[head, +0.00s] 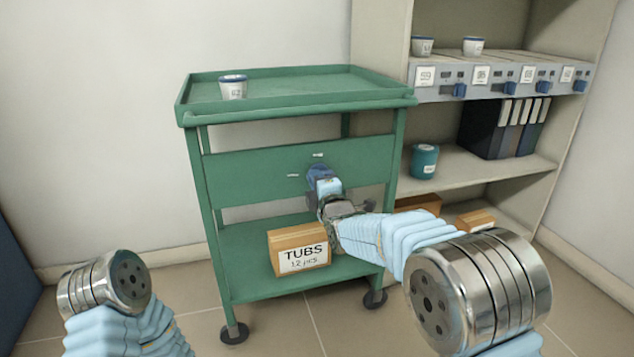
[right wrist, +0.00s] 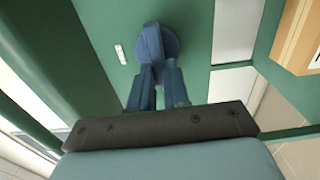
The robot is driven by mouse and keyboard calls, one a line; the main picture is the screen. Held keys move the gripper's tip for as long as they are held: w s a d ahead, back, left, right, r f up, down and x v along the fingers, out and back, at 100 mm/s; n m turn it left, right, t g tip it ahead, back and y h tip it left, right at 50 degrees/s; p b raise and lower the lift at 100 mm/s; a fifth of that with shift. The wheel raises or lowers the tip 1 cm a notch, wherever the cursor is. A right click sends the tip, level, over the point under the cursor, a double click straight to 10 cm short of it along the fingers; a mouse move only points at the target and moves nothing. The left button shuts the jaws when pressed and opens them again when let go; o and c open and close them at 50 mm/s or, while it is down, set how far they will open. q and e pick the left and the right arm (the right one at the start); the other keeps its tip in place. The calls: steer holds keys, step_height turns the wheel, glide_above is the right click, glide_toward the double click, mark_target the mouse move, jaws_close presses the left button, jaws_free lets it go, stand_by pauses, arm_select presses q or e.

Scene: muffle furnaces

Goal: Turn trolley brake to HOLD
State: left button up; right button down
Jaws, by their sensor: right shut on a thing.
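The green trolley (head: 250,190) stands against the wall, with a blue brake knob (head: 319,171) on its front panel. Small pale marks sit above and to the left of the knob; their lettering is too small to read. My right gripper (head: 326,184) reaches the panel from the lower right and is shut on the knob. In the right wrist view its two blue fingers (right wrist: 158,78) close around the grip of the knob (right wrist: 160,44), whose round base lies against the green panel. One pale mark (right wrist: 120,54) shows beside it. My left arm shows at the lower left, but its gripper is not visible.
A white cup (head: 233,88) stands on the trolley's top tray (head: 300,92). A TUBS carton (head: 298,250) sits on its lower shelf, close to my right arm. A shelf unit (head: 480,165) with cups, control boxes, binders and a teal tub (head: 424,162) stands at the right.

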steer(key=shift+f, duration=0.1)
steer(key=c, duration=1.1)
jaws_free()
steer(key=v, duration=1.3)
steer(key=shift+s+p, duration=0.35)
steer(key=shift+p, duration=0.1)
steer(key=shift+d, duration=0.15)
